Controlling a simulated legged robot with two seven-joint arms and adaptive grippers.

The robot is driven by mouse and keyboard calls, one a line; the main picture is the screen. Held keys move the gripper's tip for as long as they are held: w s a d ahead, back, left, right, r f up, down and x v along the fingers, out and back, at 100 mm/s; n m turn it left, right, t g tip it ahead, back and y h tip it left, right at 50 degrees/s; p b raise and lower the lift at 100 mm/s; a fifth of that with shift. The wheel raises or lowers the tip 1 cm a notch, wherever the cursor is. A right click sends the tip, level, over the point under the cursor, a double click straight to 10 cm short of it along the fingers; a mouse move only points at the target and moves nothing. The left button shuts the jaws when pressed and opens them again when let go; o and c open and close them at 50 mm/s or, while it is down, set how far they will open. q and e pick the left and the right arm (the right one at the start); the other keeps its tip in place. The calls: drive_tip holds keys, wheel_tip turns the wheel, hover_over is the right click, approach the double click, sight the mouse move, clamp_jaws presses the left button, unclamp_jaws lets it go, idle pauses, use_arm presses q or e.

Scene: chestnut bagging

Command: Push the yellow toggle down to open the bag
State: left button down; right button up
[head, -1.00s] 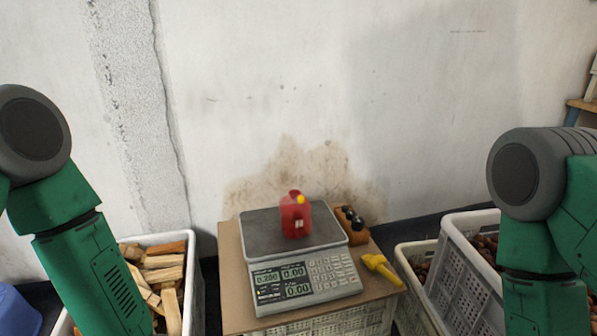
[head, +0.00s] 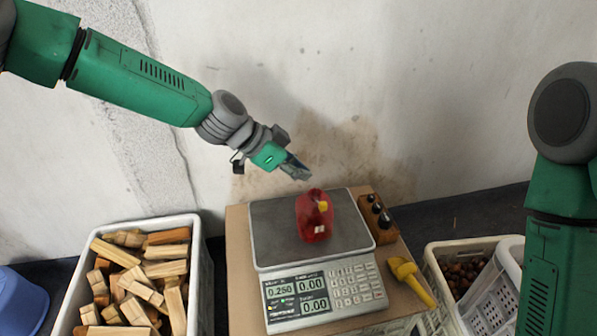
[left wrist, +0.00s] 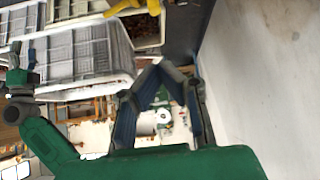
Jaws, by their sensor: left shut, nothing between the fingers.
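The red bag (head: 313,226) stands upright on the scale's grey plate in the head view. The yellow toggle (head: 323,206) is a small yellow spot near the top of the bag. My left gripper (head: 299,171) is shut and empty, just above and slightly left of the bag's top, apart from it. Its dark fingers (left wrist: 158,68) also show in the left wrist view, where neither the bag nor the toggle can be made out. My right arm stands at the right edge of the head view, and its gripper is out of view.
The scale (head: 325,292) sits on a brown board (head: 240,285), with a wooden block with dark knobs (head: 378,218) and a yellow scoop (head: 410,280) at right. A crate of firewood (head: 205,270) stands left, chestnut crates (head: 437,262) right. The wall rises close behind.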

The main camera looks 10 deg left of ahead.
use_arm(q)
drive_tip(key=b, duration=0.2)
hover_over(320, 204)
wheel_tip(320, 204, down, 5)
wheel_tip(320, 204, down, 4)
drive_tip(key=shift+a+r+b, duration=0.1)
drive_tip(key=shift+b, duration=0.6)
